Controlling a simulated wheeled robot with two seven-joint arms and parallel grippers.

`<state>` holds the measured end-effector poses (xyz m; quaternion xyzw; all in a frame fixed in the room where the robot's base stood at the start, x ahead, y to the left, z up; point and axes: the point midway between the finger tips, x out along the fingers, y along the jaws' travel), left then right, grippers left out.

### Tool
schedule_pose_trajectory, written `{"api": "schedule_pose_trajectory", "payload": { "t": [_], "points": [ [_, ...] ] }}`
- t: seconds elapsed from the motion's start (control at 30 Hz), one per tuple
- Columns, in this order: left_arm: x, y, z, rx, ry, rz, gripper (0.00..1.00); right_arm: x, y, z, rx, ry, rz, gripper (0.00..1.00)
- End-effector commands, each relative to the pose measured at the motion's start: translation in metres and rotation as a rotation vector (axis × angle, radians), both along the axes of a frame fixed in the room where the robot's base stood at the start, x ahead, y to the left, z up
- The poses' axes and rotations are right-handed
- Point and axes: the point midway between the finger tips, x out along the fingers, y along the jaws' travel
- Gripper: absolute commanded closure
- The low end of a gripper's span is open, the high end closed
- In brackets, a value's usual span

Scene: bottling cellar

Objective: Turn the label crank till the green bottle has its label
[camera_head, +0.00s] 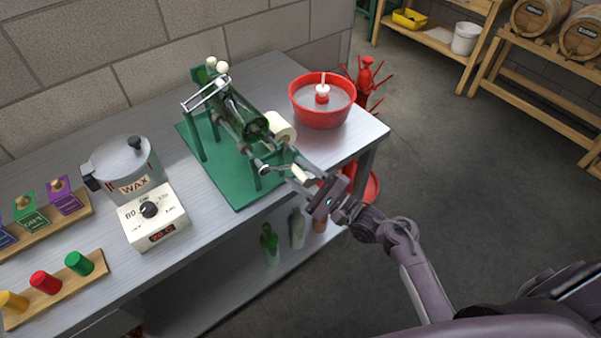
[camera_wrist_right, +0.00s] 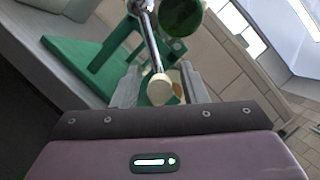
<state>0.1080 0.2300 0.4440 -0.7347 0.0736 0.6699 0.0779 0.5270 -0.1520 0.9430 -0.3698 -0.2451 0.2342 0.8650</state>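The green bottle (camera_head: 243,118) lies on its side on the rollers of the green label machine (camera_head: 233,190), on the metal bench. The side I see is bare green glass. A cream label roll (camera_head: 280,128) sits beside the bottle. The crank has a metal arm and a pale knob (camera_head: 301,174) at the machine's front right. My right gripper (camera_head: 309,178) is at the knob. In the right wrist view the knob (camera_wrist_right: 160,91) lies between the two fingers, with a narrow gap on each side, so the gripper looks open around it. My left gripper is out of view.
A wax pot (camera_head: 127,170) and a rack of coloured stoppers (camera_head: 55,290) stand to the left. A red basin (camera_head: 322,104) stands behind right at the bench edge, near a red bottle tree (camera_head: 367,80). Bottles stand on the lower shelf. The floor at right is clear.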

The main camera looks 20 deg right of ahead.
Motion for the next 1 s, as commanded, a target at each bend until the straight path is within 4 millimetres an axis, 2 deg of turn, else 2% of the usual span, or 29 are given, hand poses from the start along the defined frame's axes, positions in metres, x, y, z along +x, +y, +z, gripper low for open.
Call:
{"api": "schedule_pose_trajectory", "payload": {
  "t": [0.03,0.3,0.33,0.77,1.0],
  "points": [
    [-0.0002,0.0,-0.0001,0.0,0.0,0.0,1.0,0.0,0.0,-0.0002,0.0,0.0,0.0,0.63],
    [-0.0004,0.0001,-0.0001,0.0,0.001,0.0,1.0,-0.0002,-0.0002,-0.0001,0.0,0.0,0.0,0.99],
    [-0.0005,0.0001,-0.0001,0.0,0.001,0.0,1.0,-0.0002,-0.0002,-0.0001,0.0,0.0,0.0,1.0],
    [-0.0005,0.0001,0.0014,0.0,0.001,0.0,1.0,-0.0005,0.0005,-0.0012,0.014,0.007,0.0,1.0],
    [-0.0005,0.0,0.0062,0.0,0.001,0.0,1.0,-0.0012,0.0036,-0.0053,0.08,0.03,0.0,1.0]
  ]
}}
